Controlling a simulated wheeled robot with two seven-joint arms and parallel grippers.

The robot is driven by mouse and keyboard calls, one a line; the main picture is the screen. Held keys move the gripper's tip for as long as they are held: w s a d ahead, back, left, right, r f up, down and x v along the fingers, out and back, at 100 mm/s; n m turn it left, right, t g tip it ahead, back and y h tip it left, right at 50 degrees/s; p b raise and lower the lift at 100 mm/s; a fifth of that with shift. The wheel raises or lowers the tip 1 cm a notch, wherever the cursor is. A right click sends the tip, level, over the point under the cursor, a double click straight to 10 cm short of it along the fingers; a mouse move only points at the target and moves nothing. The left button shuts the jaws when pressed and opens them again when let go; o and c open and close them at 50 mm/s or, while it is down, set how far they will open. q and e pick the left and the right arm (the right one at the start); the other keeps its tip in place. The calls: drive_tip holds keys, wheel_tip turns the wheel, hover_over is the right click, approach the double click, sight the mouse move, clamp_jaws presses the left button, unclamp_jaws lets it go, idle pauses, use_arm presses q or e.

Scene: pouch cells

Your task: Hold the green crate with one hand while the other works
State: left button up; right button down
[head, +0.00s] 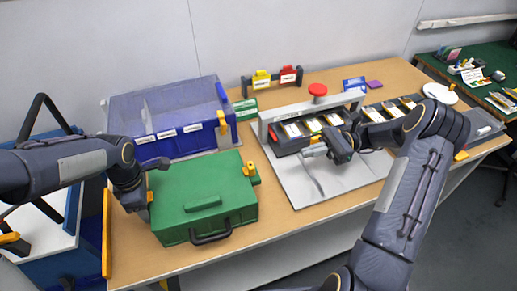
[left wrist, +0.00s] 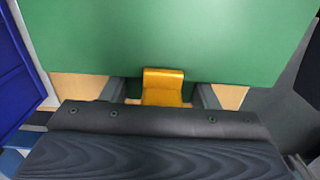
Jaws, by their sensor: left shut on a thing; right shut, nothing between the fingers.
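The green crate (head: 203,190) stands closed on the wooden table, with a black handle (head: 211,233) at its front and a yellow latch (head: 249,169) on its right side. My left gripper (head: 147,188) is at the crate's left side. In the left wrist view a yellow latch (left wrist: 163,86) on the crate's edge (left wrist: 170,50) sits between its fingers, and the gripper is shut on it. My right gripper (head: 329,150) is shut and empty, over the grey plate in front of the white frame with several pouch cells (head: 312,126). Its fingertips are partly hidden.
A blue bin (head: 175,115) with a clear lid stands behind the crate. A red button (head: 318,89) tops the white frame (head: 270,117). Yellow and red clips (head: 262,79) stand at the back. Bare table (head: 275,215) lies right of the crate.

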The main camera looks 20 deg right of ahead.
use_arm(q)
drive_tip(key=o, duration=1.4)
